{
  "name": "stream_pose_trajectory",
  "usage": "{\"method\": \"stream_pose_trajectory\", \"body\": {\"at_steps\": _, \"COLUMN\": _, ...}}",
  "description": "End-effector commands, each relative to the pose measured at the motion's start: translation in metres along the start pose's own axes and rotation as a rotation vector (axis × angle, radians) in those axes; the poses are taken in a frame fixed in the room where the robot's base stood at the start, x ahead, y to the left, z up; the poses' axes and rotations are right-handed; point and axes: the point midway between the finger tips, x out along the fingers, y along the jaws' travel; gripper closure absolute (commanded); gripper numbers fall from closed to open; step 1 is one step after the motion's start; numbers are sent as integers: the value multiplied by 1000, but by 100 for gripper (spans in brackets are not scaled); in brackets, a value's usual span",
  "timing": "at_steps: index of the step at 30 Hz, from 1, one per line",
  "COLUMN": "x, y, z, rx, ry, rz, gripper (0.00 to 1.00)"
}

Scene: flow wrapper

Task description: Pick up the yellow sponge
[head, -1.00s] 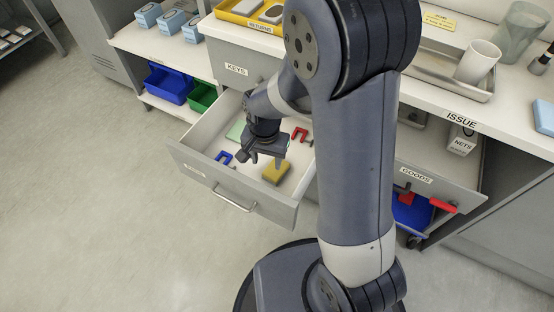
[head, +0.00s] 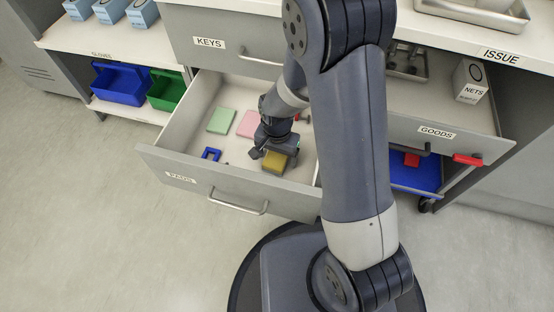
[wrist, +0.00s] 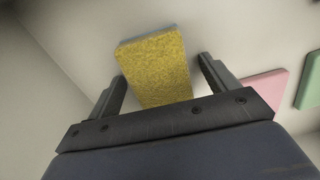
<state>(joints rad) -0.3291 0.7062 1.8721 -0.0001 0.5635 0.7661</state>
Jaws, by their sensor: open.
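The yellow sponge (head: 275,162) lies flat in the open drawer (head: 163,152), near its front. It also shows in the wrist view (wrist: 157,65), in the space between the two fingers. My gripper (head: 273,153) is down in the drawer at the sponge, partly covering it in the head view. In the wrist view my gripper (wrist: 160,80) is open, with one finger on each side of the sponge. A gap shows between the right finger and the sponge; I cannot tell whether the left finger touches it.
A green sponge (head: 221,120) and a pink sponge (head: 249,124) lie behind in the same drawer. A blue piece (head: 211,154) lies left of my gripper. The drawer's front panel with its handle (head: 238,205) stands close in front.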

Motion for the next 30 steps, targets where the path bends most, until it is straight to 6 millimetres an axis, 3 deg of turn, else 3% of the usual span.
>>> {"method": "stream_pose_trajectory", "body": {"at_steps": 5, "x": -1, "y": 0, "z": 0, "rx": 0, "ry": 1, "rz": -1, "gripper": 18}}
{"method": "stream_pose_trajectory", "body": {"at_steps": 22, "x": -1, "y": 0, "z": 0, "rx": 0, "ry": 0, "rz": 0, "gripper": 64}}
{"method": "stream_pose_trajectory", "body": {"at_steps": 30, "x": -4, "y": 0, "z": 0, "rx": 0, "ry": 1, "rz": -1, "gripper": 66}}
